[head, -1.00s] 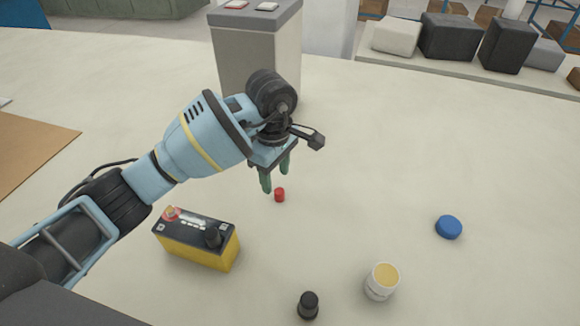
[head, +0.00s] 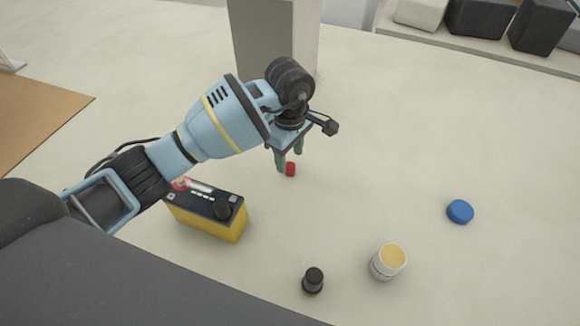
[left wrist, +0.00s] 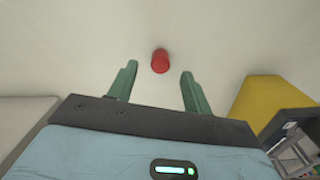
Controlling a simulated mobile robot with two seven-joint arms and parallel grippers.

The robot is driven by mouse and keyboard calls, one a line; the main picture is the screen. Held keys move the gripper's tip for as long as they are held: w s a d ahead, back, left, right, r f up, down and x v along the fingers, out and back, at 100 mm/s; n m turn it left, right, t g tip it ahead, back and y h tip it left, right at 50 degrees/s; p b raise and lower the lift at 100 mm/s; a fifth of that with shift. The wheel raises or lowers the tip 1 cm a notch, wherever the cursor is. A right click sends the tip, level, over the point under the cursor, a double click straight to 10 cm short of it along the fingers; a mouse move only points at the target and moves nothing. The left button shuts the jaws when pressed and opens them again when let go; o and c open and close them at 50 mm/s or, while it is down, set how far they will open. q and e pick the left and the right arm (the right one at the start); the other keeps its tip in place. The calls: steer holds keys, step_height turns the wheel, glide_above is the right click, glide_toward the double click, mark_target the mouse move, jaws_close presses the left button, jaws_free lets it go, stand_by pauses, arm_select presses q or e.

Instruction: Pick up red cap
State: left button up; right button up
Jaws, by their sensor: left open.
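The red cap (head: 291,169) is a small red cylinder on the pale floor, just by my left gripper's fingertips. In the left wrist view the red cap (left wrist: 160,61) lies ahead of the gap between the two green fingers, roughly centred. My left gripper (head: 290,164) points down and is open and empty; its fingers also show in the left wrist view (left wrist: 158,72). I cannot tell the exact height of the fingertips above the floor. My right gripper is not in view.
A yellow and black battery (head: 208,211) stands close, left of the cap. A black cap (head: 313,280), a cream-topped white jar (head: 388,262) and a blue disc (head: 460,211) stand to the right. A grey pedestal (head: 272,40) is behind. The floor right of the gripper is clear.

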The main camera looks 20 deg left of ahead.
mark_target(289, 165)
arm_select(q)
steer(key=shift+f, duration=1.7)
jaws_close()
steer(key=shift+r, duration=0.55)
steer(key=shift+s+r, duration=0.25)
steer(key=shift+r, duration=0.4)
steer(key=shift+s+r, duration=0.2)
steer(key=shift+r, duration=0.4)
steer(key=s, duration=0.5)
steer(key=s+d+r, duration=0.1)
steer(key=s, duration=0.4)
steer(key=s+d, duration=0.1)
steer(key=s, duration=0.4)
steer(key=shift+d+r, duration=0.2)
